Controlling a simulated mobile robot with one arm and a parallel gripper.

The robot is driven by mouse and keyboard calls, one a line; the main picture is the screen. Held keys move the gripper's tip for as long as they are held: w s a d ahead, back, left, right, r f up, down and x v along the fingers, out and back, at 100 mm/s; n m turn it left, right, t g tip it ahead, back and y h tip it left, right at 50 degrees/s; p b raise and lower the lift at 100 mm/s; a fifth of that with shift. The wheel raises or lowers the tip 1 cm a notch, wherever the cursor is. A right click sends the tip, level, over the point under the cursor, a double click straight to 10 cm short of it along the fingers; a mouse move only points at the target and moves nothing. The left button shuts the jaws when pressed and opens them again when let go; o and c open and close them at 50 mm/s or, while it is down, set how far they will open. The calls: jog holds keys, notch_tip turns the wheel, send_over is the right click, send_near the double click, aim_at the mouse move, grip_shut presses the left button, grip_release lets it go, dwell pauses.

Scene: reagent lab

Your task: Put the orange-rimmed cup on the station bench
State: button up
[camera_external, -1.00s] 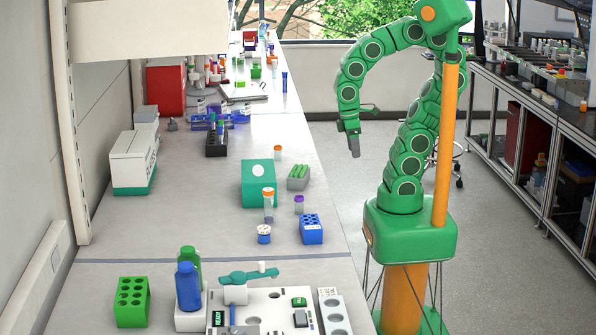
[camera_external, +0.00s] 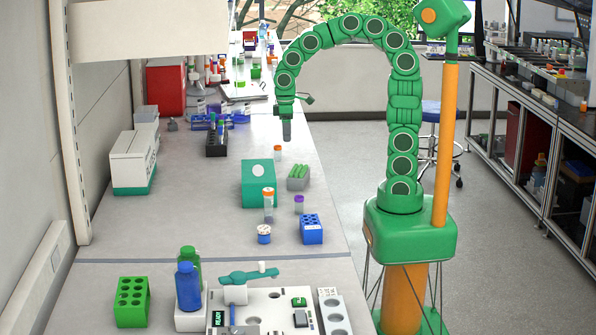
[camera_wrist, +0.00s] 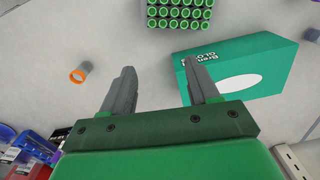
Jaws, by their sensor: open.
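A small cup with an orange rim (camera_external: 278,152) stands on the long bench behind the teal box. It also shows in the wrist view (camera_wrist: 79,74), left of my fingers. My gripper (camera_external: 287,138) points down above the bench, higher than the cup and slightly right of it in the external view. In the wrist view my gripper (camera_wrist: 160,84) has its two fingers spread, with nothing between them. The long grey bench (camera_external: 190,225) runs toward the window; its near section, past a dark seam, carries a white station with a READY display (camera_external: 217,318).
The teal box (camera_external: 257,190) and a rack of green tubes (camera_external: 298,177) stand close to the cup. Nearer are an orange-capped vial (camera_external: 268,207), a purple-capped vial (camera_external: 299,204) and a blue rack (camera_external: 312,230). The bench's left middle is clear.

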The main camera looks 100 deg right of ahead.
jog(key=w+d+f+m, duration=0.1)
jog(key=w+d+f, duration=0.2)
jog(key=d, duration=0.7)
jog(key=m, duration=0.2)
send_over(278, 149)
notch_tip(278, 149, down, 3)
jog(key=shift+s+d+f, duration=0.1)
jog(key=shift+d+f, duration=0.15)
jog(key=shift+f, duration=1.1)
jog(key=shift+w+d+f, duration=0.1)
jog(key=shift+d+f, duration=0.15)
jog(key=shift+f, duration=1.1)
jog(key=shift+s+d+f, duration=0.1)
jog(key=shift+d+f, duration=0.15)
jog(key=shift+f, duration=1.1)
grip_shut()
jog(key=shift+r, duration=0.15)
